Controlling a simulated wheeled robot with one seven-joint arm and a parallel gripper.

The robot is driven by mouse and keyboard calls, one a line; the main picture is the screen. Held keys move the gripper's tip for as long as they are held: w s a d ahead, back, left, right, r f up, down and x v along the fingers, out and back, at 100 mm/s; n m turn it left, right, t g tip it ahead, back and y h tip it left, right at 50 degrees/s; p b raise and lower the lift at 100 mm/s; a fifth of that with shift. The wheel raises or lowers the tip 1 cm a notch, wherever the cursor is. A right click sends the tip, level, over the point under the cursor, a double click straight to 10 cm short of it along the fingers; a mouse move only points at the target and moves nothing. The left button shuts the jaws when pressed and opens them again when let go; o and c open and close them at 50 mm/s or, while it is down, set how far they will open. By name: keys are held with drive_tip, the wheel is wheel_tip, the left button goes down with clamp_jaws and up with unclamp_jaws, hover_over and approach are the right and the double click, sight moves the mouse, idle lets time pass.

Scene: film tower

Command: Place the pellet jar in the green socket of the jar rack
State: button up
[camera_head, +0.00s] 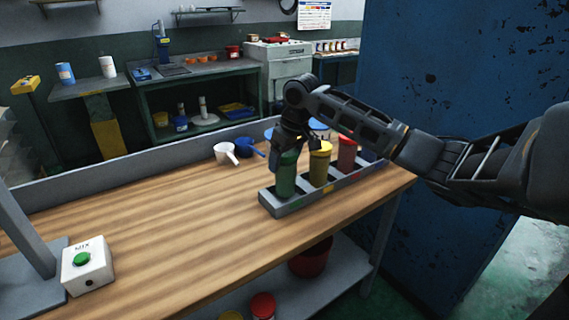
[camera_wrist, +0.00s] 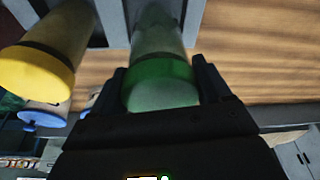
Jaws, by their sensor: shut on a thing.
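The pellet jar (camera_head: 286,178), with a green body in the head view, stands upright at the near left end of the grey jar rack (camera_head: 292,206). Its green lid (camera_wrist: 160,75) shows in the wrist view between the fingers. My gripper (camera_head: 289,150) is above it and shut on its upper part. The jar's base is at the rack's end compartment, lower part hidden by the rack's front wall; I cannot tell whether it is fully seated. A yellow jar (camera_head: 320,165) and a red jar (camera_head: 347,153) stand in the other compartments.
The wooden bench (camera_head: 170,215) is clear left of the rack. A white scoop (camera_head: 225,152) and a blue scoop (camera_head: 246,147) lie behind it. A white box with a green button (camera_head: 86,267) is at the near left. A blue wall (camera_head: 440,70) rises to the right.

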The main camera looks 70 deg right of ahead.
drive_tip(key=shift+f, duration=0.9)
drive_tip(key=o, duration=1.2)
drive_tip(key=shift+f, duration=0.1)
drive_tip(key=shift+o, duration=0.2)
drive_tip(key=b+v, duration=0.1)
drive_tip(key=v, duration=1.1)
